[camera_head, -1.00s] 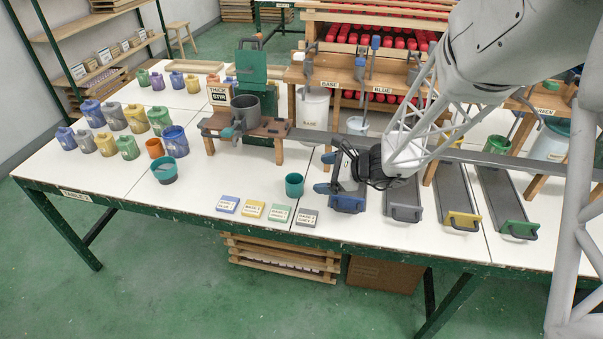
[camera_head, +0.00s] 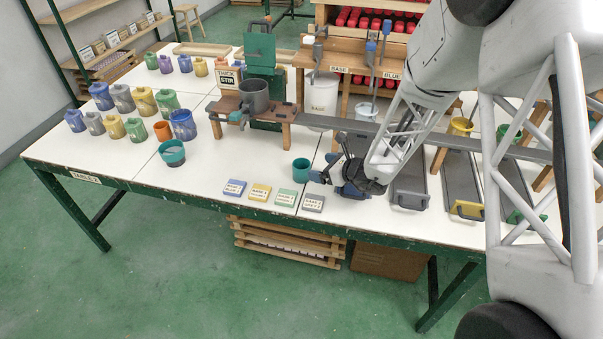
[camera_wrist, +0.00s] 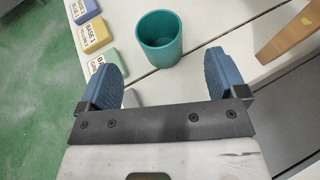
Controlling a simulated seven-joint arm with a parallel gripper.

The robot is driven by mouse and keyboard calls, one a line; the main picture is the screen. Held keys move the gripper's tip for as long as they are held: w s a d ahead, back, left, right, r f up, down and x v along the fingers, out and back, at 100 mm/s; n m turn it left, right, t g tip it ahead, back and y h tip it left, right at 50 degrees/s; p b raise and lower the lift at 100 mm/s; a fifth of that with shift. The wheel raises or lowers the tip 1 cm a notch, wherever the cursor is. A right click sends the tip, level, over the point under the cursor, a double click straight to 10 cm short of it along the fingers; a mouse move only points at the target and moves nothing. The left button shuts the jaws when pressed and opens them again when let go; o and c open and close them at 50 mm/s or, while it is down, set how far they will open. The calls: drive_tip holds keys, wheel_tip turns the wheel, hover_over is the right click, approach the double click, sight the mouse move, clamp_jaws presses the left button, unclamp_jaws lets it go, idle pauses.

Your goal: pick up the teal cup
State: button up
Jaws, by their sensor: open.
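The teal cup (camera_head: 301,171) stands upright on the white table, behind the row of small label blocks. In the wrist view the teal cup (camera_wrist: 160,45) shows its open top and looks empty. My gripper (camera_head: 326,168) is just right of the cup, low over the table, with its fingers pointing toward it. In the wrist view my gripper (camera_wrist: 163,66) is open, its two blue fingers wide apart. The cup appears ahead of the gap between the fingertips, with clear space on both sides. I see no contact.
Label blocks (camera_head: 259,192) lie close in front of the cup. A wooden stand with a grey pot (camera_head: 254,97) is behind. Grey trays (camera_head: 410,185) lie on the right. White table left of the cup is clear.

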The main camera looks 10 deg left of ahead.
sight(295, 163)
drive_tip(key=shift+x, duration=1.2)
drive_tip(key=shift+x, duration=2.6)
drive_tip(key=shift+s+a+r, duration=0.1)
drive_tip(key=shift+s, duration=0.05)
drive_tip(key=shift+c, duration=0.3)
drive_tip(key=c, duration=1)
